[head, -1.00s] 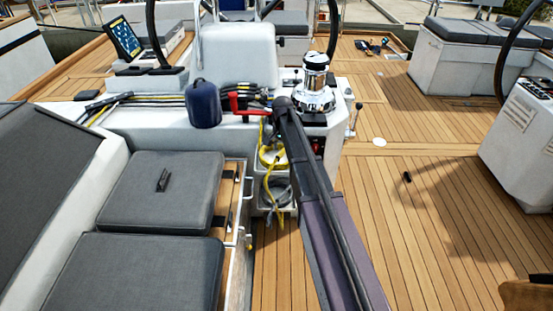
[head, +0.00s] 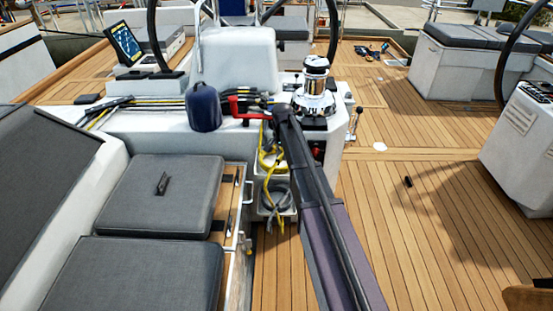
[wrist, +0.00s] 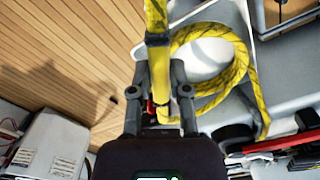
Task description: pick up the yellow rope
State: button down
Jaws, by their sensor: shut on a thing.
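The yellow rope (wrist: 232,75) shows in the wrist view as a loose coil with dark flecks, lying around a white rounded bin area. One strand of it runs up between the fingers of my gripper (wrist: 160,85), which is shut on it. In the head view the yellow rope (head: 268,162) hangs at the storage bins on the side of the white console, its lower end reaching down by the lower bin. My arm hides part of the rope there, and the gripper itself is hidden in that view.
Grey cushions (head: 160,195) lie at the left. The teak deck (head: 440,230) at the right is largely clear, with a small black object (head: 408,181).

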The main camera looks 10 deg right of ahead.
jog(key=shift+r, duration=0.1)
dwell(0.3)
jog(key=shift+s+r+p, duration=0.1)
jog(key=shift+r+p, duration=1.3)
jog(key=shift+p, duration=0.1)
jog(key=shift+r, duration=0.1)
